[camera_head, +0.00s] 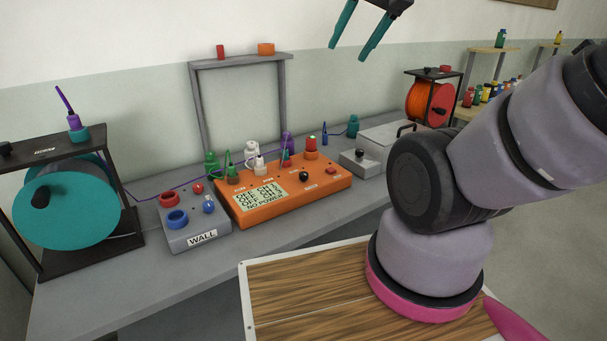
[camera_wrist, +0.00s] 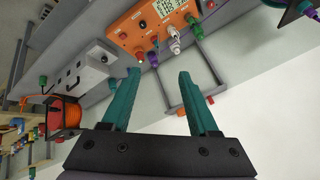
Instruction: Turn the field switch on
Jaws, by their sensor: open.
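The orange control box (camera_head: 290,202) stands on the grey bench and carries a black knob (camera_head: 304,176), a small red switch (camera_head: 331,170) and a lit display (camera_head: 260,196) reading "NO POWER" under several "OFF" lines. Its small labels are too small to read, so I cannot tell which control is the field switch. The box also shows at the top of the wrist view (camera_wrist: 127,33). My gripper (camera_head: 349,52) is open and empty, high above the bench and apart from the box. Its teal fingers also show in the wrist view (camera_wrist: 158,74).
A grey WALL box (camera_head: 196,226) and teal reel (camera_head: 70,212) stand left. A grey upright frame (camera_head: 199,110) rises behind the orange box. A grey box with a black knob (camera_head: 350,166) and an orange reel (camera_head: 423,103) stand right. Cables and plugs crowd the orange box's back.

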